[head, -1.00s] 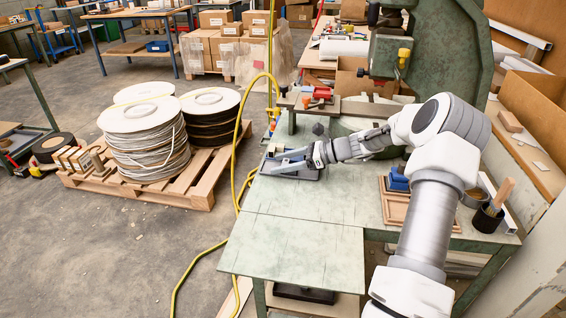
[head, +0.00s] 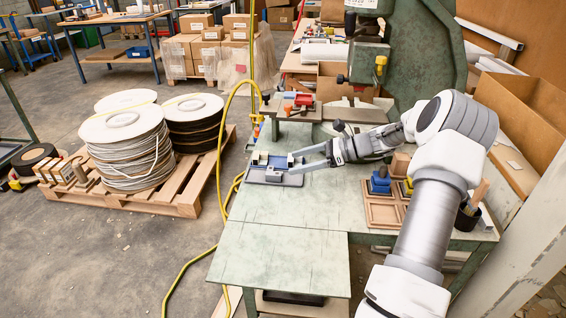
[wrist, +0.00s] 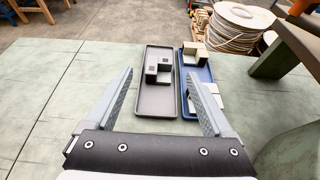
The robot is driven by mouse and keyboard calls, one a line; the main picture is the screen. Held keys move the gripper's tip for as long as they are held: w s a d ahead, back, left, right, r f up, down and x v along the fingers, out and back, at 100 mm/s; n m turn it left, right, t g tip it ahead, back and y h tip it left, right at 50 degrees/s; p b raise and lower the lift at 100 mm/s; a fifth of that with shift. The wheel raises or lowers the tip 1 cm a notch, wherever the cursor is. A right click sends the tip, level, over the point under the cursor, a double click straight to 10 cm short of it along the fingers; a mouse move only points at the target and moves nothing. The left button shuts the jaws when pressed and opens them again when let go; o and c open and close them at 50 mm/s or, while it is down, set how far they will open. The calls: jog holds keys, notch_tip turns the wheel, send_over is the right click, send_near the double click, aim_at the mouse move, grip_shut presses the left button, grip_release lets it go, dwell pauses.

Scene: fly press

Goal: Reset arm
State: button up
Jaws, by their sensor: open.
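My gripper (head: 308,160) reaches left over the green bench, and its two fingers are apart with nothing between them. The wrist view also shows the open gripper (wrist: 164,98). In the head view the trays (head: 283,179) sit at the bench's left edge, near the fingertips. I cannot tell the exact gap to them.
A wooden tray (head: 380,213) with a blue item (head: 380,181) lies near my arm, beside a brush pot (head: 467,216). A yellow hose (head: 222,160) runs down the left side. The bench front is clear.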

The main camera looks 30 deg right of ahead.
jog(key=shift+v, duration=0.95)
jog(key=shift+a, duration=0.1)
